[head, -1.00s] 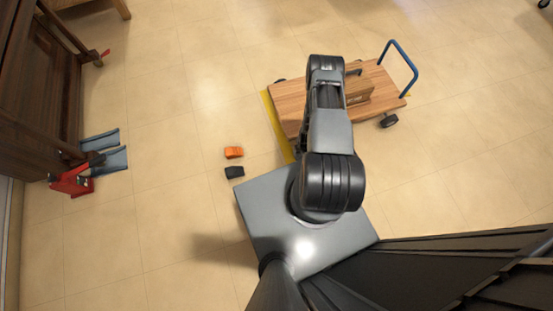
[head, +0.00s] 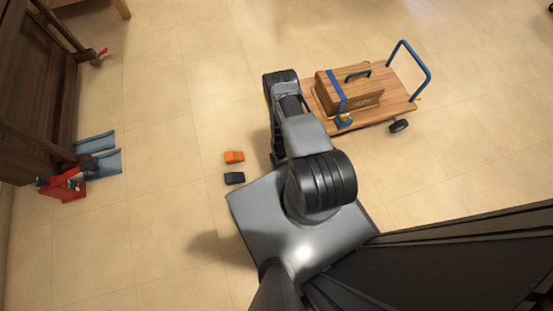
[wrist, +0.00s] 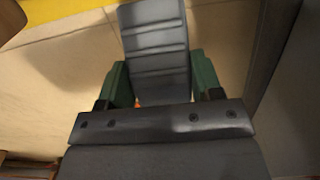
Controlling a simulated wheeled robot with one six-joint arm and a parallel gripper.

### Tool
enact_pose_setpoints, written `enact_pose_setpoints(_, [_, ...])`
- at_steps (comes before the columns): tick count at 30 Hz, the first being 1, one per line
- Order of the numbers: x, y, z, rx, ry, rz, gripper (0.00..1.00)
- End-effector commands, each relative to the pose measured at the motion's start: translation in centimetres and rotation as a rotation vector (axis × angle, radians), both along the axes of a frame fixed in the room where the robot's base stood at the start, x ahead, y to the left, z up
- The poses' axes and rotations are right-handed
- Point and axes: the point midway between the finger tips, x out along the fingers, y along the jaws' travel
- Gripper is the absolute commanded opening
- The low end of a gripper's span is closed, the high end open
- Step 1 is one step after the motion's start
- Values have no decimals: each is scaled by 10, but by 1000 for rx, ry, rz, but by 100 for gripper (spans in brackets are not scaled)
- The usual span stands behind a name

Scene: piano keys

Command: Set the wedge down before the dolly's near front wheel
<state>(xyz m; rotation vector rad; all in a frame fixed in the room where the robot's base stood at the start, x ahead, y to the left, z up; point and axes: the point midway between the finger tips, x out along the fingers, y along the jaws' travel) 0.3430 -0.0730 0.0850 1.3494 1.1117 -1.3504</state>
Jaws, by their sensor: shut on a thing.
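My gripper (wrist: 155,92) is shut on a dark grey ridged wedge (wrist: 157,40), held between two green-padded fingers in the wrist view. In the head view my arm hides the gripper and the held wedge. The wooden dolly (head: 392,105) stands at the upper right with its blue handle (head: 424,85) at the right end. One near-side wheel (head: 399,126) shows below the handle end. The dolly's left end is partly behind my arm, and its near front wheel is not visible.
A wooden case (head: 350,93) with a blue strap sits on the dolly. An orange block (head: 234,157) and a black block (head: 234,178) lie on the floor left of my arm. A red jack (head: 62,186) and blue ramps (head: 103,160) are far left. Floor between is clear.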

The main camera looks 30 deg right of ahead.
Motion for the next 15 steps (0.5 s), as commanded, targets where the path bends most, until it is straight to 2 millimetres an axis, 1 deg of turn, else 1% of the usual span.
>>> enact_pose_setpoints(4, [2,4,-15,0,0,-4,26])
enact_pose_setpoints(6, [1,3,-27,0,1,-5,26])
enact_pose_setpoints(9, [1,2,-40,1,0,-8,26])
enact_pose_setpoints(15, [1,1,-38,1,0,-11,26])
